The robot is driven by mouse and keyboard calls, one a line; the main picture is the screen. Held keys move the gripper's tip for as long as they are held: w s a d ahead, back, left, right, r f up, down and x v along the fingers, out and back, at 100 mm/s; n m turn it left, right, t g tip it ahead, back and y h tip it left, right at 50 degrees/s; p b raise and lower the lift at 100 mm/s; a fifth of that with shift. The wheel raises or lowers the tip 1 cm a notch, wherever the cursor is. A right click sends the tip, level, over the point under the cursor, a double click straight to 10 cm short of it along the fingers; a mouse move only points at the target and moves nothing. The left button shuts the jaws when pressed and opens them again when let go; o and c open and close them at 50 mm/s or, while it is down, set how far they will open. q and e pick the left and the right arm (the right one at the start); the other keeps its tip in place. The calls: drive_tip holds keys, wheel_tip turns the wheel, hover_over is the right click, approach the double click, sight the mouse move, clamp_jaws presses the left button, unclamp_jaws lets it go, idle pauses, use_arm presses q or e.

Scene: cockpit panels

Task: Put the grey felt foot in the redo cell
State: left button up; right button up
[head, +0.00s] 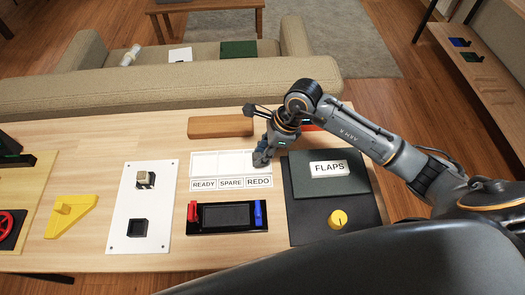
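A white tray with three cells (230,163) lies on the table, with the labels READY, SPARE and REDO along its front edge. The REDO label (259,182) is the right one. My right gripper (261,160) points down at the redo cell, just behind that label, and covers most of the cell. Its fingertips are small and grey, so I cannot tell whether they hold the grey felt foot or are empty. I cannot make out the felt foot anywhere else. The ready and spare cells look empty. My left gripper is not in view.
A wooden block (220,126) lies behind the tray. In front is a black panel with red and blue clips (228,217). To the right is the dark FLAPS panel (350,215) with a yellow knob. A white plate (127,215) and yellow wedge (72,213) are left.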

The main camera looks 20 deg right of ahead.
drive_tip(key=shift+o, duration=1.1)
drive_tip(key=shift+r, duration=0.15)
drive_tip(key=b+v, duration=0.1)
drive_tip(key=v, duration=1.1)
drive_tip(key=shift+s, duration=0.1)
